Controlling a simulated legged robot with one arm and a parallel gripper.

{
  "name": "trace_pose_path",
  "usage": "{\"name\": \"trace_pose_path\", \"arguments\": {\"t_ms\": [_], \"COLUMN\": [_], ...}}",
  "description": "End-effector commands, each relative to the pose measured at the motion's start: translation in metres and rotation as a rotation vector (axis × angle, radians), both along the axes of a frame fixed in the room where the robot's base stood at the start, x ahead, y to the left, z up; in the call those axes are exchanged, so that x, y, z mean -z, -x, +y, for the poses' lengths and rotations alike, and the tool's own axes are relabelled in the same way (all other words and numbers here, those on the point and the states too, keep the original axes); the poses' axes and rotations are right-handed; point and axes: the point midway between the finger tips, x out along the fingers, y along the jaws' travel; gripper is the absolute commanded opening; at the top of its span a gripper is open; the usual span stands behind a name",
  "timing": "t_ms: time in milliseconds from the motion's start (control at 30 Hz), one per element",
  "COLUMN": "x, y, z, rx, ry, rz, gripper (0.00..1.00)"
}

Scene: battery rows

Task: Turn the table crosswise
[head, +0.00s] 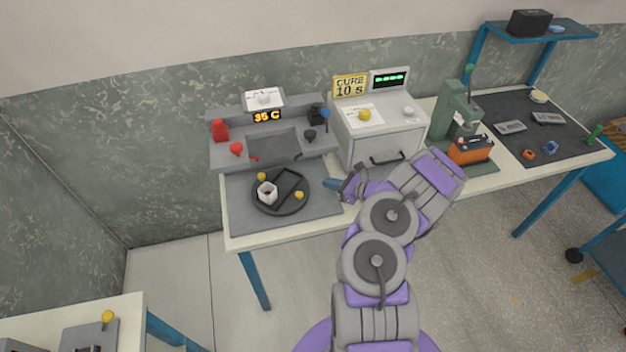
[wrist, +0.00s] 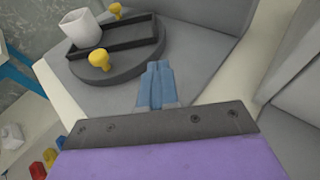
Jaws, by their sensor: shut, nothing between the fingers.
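A round dark turntable (head: 258,203) lies on the grey mat at the left end of the workbench. It carries a black rectangular tray (head: 291,182), a white cup (head: 267,192) with dark contents and two yellow knobs, one (head: 299,195) at its right front and one (head: 261,176) at the back left. My gripper (head: 330,184) is just right of the turntable, pointing at it, shut and empty. In the wrist view the blue fingertips (wrist: 155,75) are together, near the turntable edge (wrist: 130,66), with the nearer yellow knob (wrist: 101,58) to their left. I cannot tell whether they touch the edge.
Behind the turntable is a grey station (head: 225,152) with red and black knobs and a "35 C" display. A grey cure box (head: 375,140) stands right of it. A green press (head: 450,110) with an orange battery (head: 470,149) is farther right. Bare grey mat (head: 240,217) surrounds the turntable.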

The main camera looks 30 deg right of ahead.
Motion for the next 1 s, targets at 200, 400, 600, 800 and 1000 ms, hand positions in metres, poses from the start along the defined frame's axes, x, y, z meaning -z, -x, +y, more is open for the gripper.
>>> {"name": "trace_pose_path", "arguments": {"t_ms": [200, 400, 600, 800, 1000], "x": [0.012, 0.010, 0.010, 0.010, 0.009], "y": [-0.035, -0.055, -0.062, -0.062, -0.062], "z": [0.022, 0.033, 0.033, 0.033, 0.035], "rx": [-0.003, -0.002, 0.000, 0.000, -0.004], "ry": [0.005, 0.006, 0.003, 0.003, 0.005], "rz": [0.001, 0.001, 0.001, 0.001, 0.001], "gripper": [0.00, 0.00, 0.00, 0.00, 0.00]}}
